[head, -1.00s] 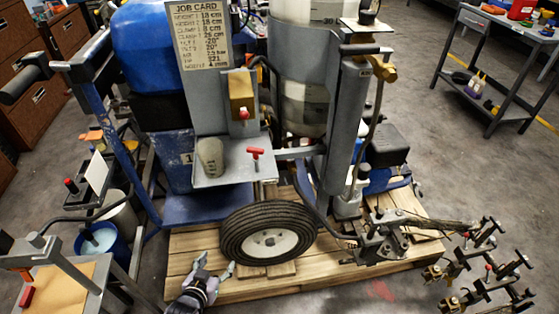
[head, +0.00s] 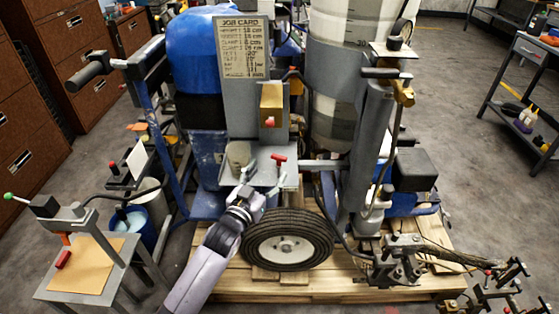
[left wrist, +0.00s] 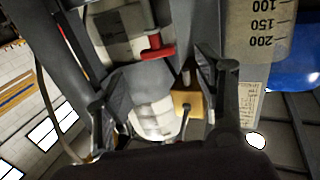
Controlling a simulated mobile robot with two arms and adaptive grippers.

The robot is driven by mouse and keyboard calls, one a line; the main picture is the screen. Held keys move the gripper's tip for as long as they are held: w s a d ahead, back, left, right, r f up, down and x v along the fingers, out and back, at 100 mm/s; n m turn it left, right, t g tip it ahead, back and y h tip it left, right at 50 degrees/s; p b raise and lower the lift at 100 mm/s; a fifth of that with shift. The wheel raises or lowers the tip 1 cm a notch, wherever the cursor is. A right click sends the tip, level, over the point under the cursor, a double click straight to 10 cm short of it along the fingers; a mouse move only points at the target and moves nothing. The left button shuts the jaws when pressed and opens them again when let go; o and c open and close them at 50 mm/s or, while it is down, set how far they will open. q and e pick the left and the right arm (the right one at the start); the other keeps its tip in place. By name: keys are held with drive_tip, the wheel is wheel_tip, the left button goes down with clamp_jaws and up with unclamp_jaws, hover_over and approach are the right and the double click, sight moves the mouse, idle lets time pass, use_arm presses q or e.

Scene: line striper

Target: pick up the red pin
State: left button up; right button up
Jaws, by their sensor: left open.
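The red pin (head: 278,160), with a T-shaped handle, stands on the grey shelf (head: 262,180) at the front of the line striper. It also shows in the left wrist view (left wrist: 157,51), between and beyond the two fingers. My left gripper (head: 262,178) is open and empty, at the shelf's front edge just below and left of the pin, apart from it as far as I can see. In the left wrist view its fingers (left wrist: 155,85) are spread wide. My right gripper is in neither view.
A grey cup (head: 238,155) with measuring marks stands left of the pin on the shelf. The black tyre (head: 289,240) is below, on a wooden pallet (head: 330,286).

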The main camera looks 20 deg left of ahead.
sight(278, 161)
use_arm(q)
drive_tip(key=shift+w+d+f+p, duration=0.1)
drive_tip(key=shift+w+d+p, duration=0.1)
drive_tip(key=shift+w, duration=1.1)
drive_tip(key=shift+w+d+f+p, duration=0.1)
drive_tip(key=shift+w+d+p, duration=0.1)
drive_tip(key=shift+w, duration=1.15)
drive_tip(key=shift+w+d+f+p, duration=0.1)
drive_tip(key=shift+w+d, duration=0.1)
drive_tip(key=shift+w, duration=1.1)
drive_tip(key=shift+c, duration=0.3)
drive_tip(key=c, duration=1.2)
